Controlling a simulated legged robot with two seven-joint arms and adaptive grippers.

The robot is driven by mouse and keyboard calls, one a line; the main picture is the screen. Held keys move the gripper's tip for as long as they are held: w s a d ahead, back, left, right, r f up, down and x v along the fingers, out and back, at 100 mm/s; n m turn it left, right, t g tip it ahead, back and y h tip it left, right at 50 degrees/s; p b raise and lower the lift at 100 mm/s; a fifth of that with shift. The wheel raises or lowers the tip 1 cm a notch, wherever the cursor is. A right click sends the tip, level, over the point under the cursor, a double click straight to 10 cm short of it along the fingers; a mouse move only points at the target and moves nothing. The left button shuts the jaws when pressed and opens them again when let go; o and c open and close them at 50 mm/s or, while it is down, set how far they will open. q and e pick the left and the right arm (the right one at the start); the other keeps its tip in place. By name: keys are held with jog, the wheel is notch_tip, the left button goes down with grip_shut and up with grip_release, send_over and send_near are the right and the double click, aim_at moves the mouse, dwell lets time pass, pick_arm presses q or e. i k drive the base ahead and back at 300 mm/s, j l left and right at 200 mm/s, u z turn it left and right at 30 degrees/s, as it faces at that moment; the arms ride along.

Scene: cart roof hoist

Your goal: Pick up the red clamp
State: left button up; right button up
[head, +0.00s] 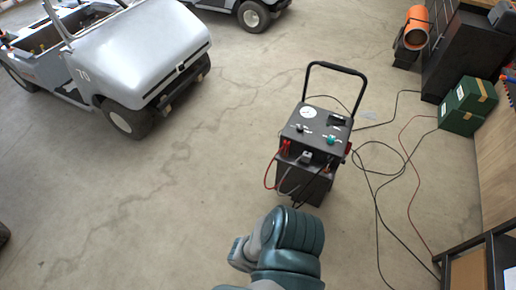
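A dark wheeled charger unit (318,128) with a tall looped handle stands on the floor right of centre. A red clamp (286,147) appears at the upper left of its front, with a red cable looping below it. A grey clamp-like piece (305,157) is beside it on the front. The parts are small, so I cannot make out the clamp's jaws. A teal and grey section of my own arm shows at the bottom centre, in front of and below the charger. No gripper fingers are visible, and nothing is seen touching the clamp.
A grey cart marked 70 (150,50) stands at upper left. Black and red cables lie on the floor right of the charger. Floor left of the charger is clear.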

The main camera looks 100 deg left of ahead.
aim_at(286, 150)
jog(key=u, duration=3)
jog(key=k+l+z, duration=0.1)
jog(key=z, duration=2.95)
jog(key=u, duration=3.1)
